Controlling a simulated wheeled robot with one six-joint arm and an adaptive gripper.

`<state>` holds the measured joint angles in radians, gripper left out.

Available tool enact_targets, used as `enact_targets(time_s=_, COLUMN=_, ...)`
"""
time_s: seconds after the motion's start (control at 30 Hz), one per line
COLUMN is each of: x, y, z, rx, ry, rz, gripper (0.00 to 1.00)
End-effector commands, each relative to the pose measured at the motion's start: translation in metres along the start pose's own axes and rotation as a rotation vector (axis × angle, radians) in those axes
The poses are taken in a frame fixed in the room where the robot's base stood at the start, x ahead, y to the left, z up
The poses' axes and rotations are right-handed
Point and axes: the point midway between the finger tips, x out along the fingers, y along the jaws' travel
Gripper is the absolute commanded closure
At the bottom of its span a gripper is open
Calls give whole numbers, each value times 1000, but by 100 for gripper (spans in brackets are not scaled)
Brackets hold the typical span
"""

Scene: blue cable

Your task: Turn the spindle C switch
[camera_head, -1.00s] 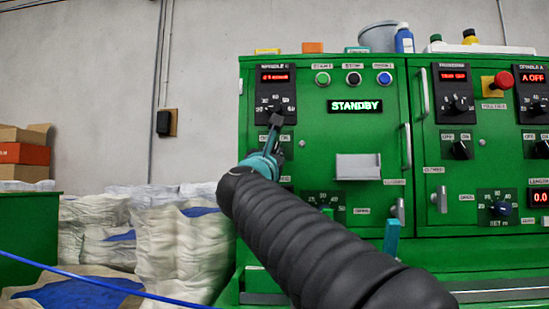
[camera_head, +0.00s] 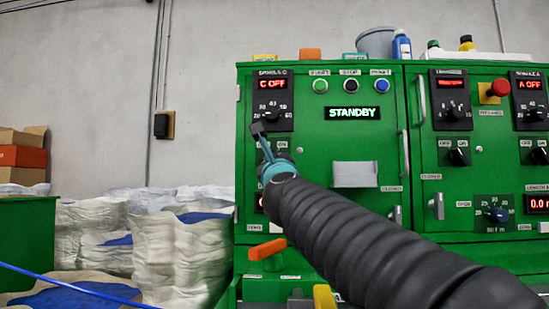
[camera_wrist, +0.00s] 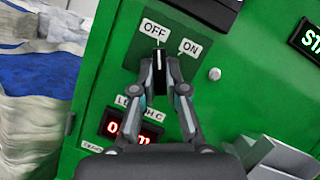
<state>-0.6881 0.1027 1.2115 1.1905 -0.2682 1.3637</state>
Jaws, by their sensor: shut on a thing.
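The spindle C panel (camera_head: 273,102) is at the upper left of the green cabinet, with a red display reading C OFF and a black dial. In the wrist view, the black OFF/ON switch (camera_wrist: 159,58) shows between the OFF and ON labels, its white mark near upright, toward OFF. My gripper (camera_wrist: 160,78) is shut on this switch, a fingertip on each side. In the head view my gripper (camera_head: 258,131) is at the switch below the dial and hides most of it; the ON label shows beside it.
A STANDBY display (camera_head: 353,113) and a small grey tray (camera_head: 355,174) are right of my gripper. A length C display (camera_wrist: 131,132) lies below the switch. An orange lever (camera_head: 267,250) sticks out lower down. White sacks (camera_head: 180,250) fill the left floor.

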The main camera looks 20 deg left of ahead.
Motion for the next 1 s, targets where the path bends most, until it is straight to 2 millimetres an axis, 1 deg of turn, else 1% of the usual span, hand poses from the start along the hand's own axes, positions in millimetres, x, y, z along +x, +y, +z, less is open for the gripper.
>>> enact_targets(time_s=0.23, x=0, y=-1, z=1, rx=-51, ry=-1, rz=20, gripper=100)
enact_targets(time_s=0.67, x=0, y=-1, z=2, rx=-60, ry=-2, rz=23, gripper=100)
enact_targets(time_s=0.7, x=0, y=-1, z=2, rx=-60, ry=-2, rz=23, gripper=83)
enact_targets(time_s=0.77, x=0, y=-1, z=1, rx=-59, ry=-2, rz=23, gripper=68)
enact_targets(time_s=0.8, x=0, y=-1, z=1, rx=-59, ry=-2, rz=23, gripper=62)
enact_targets(time_s=1.0, x=0, y=-1, z=1, rx=-59, ry=-1, rz=23, gripper=62)
